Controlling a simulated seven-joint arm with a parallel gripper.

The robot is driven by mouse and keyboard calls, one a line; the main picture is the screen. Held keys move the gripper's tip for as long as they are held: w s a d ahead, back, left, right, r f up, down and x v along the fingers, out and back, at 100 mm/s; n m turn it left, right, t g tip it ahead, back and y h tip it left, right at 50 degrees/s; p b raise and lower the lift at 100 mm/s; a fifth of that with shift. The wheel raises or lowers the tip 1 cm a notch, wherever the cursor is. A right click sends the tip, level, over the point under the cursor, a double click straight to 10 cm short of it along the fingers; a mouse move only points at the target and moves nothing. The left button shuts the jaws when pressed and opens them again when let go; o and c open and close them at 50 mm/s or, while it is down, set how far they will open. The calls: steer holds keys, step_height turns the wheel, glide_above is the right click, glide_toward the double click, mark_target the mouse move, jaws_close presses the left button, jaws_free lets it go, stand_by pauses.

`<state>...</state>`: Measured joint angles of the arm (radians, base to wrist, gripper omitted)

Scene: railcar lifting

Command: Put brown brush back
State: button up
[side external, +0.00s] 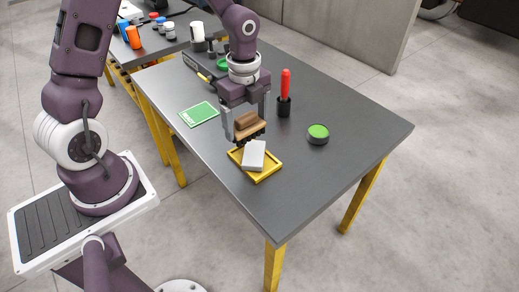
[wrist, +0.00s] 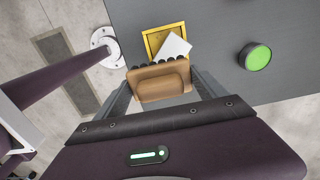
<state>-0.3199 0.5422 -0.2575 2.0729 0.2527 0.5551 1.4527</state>
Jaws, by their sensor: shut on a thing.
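The brown brush (side external: 247,126) has a wooden body and dark bristles facing down. My gripper (side external: 246,118) is shut on it and holds it above the table, just behind the yellow tray. The brush also shows between the fingers in the wrist view (wrist: 160,82). The yellow tray (side external: 262,178) lies on the dark table, and a white block (side external: 254,155) lies in it at a slant. In the wrist view the tray (wrist: 153,40) and white block (wrist: 175,46) show just beyond the bristles. Whether the bristles touch anything cannot be told.
A green-topped round tin (side external: 318,134) stands to the right on the table (side external: 360,125). A red-handled tool stands in a dark cup (side external: 284,106) near my gripper. A green card (side external: 199,114) lies to the left. The table's right end is clear.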

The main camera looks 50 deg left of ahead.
steer(key=w+d+f, duration=0.2)
steer(key=w+d, duration=0.1)
steer(key=d, duration=1.3)
step_height(320, 180, down, 10)
steer(key=shift+s+a+r, duration=0.1)
steer(key=shift+s+r, duration=0.05)
steer(key=o, duration=1.2)
steer(key=shift+o, duration=0.2)
